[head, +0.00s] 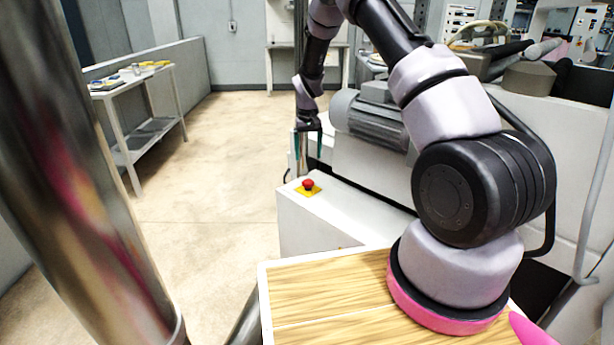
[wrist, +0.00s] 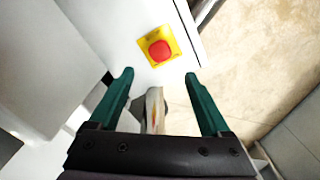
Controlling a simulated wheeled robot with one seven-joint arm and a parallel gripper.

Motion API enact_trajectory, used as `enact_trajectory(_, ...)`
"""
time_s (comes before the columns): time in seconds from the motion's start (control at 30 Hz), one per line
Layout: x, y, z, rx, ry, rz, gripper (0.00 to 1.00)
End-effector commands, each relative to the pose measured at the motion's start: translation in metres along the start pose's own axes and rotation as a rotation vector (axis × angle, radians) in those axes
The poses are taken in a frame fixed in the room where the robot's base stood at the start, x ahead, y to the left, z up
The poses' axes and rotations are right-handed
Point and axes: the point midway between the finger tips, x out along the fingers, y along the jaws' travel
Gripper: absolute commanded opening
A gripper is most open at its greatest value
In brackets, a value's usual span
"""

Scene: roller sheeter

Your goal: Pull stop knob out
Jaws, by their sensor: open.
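The stop knob (head: 308,184) is a red round button on a yellow square plate (head: 314,191). It sits on top of a low white machine housing (head: 345,215). In the wrist view the red knob (wrist: 160,50) lies ahead of my fingertips, roughly centred between them, with the yellow plate around it. My gripper (head: 308,150) has green fingers pointing down and hangs above and behind the knob in the head view. In the wrist view my gripper (wrist: 160,75) is open and empty, with its fingers apart from the knob.
A grey ribbed motor (head: 370,118) stands on the machine just right of my gripper. A pale object (wrist: 154,108) shows between my fingers, farther off. A side table (head: 135,85) with small items stands at the left. The floor left of the housing is clear.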

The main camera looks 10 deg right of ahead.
Motion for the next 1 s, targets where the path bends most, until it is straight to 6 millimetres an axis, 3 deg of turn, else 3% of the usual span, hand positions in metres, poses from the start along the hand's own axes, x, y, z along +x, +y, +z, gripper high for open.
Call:
enact_trajectory(0.6,0.097,0.000,0.001,0.000,-0.002,0.000,0.81)
enact_trajectory(1.0,0.105,0.000,0.000,0.000,0.000,0.000,0.81)
